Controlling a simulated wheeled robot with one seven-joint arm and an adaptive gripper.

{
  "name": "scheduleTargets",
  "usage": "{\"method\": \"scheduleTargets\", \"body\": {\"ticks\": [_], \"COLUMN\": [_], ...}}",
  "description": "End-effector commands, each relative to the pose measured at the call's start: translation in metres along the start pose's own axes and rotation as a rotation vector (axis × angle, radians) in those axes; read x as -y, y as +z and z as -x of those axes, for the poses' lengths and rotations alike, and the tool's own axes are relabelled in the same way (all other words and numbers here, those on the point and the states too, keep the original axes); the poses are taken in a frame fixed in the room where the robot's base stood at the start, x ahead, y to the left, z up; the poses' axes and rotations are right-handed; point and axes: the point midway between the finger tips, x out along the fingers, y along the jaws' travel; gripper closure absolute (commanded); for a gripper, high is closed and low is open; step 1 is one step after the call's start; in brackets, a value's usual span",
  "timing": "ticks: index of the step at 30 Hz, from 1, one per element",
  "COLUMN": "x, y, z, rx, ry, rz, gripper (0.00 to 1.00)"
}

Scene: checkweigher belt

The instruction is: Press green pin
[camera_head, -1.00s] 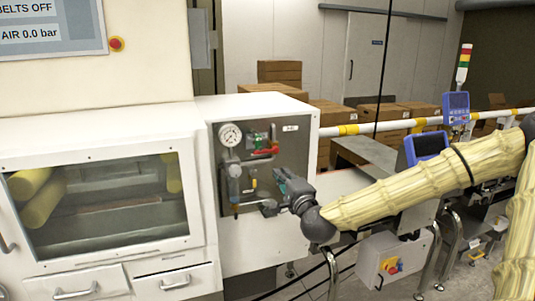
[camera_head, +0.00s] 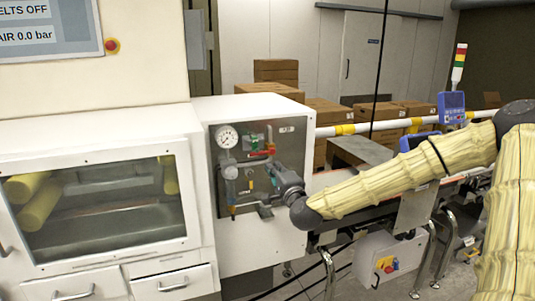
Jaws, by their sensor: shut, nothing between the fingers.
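The grey pneumatic panel (camera_head: 222,150) is on the side of the white cabinet, with a round gauge (camera_head: 227,137), a red handle (camera_head: 262,153) and valve fittings. A green part (camera_head: 251,139) shows at the panel's upper middle. My gripper (camera_head: 274,184) is shut and empty, at the right of the panel's lower half, close in front of the fittings. It hides part of the panel there. I cannot tell whether it touches anything.
A windowed white machine (camera_head: 100,125) with drawers stands at the left. A conveyor with a white and yellow rail (camera_head: 375,127) runs behind my arm. Cardboard boxes (camera_head: 325,112) stand behind.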

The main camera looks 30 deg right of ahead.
Motion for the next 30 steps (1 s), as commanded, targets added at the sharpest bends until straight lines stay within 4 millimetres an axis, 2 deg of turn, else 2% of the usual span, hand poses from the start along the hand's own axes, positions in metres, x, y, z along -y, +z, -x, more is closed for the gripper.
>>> {"method": "scheduleTargets", "body": {"ticks": [21, 30], "x": [0.002, 0.001], "y": [0.0, 0.0], "z": [-0.069, -0.088], "rx": [0.0, 0.0], "ry": [0.0, 0.0], "rz": [0.003, 0.001], "gripper": [1.0, 1.0]}}
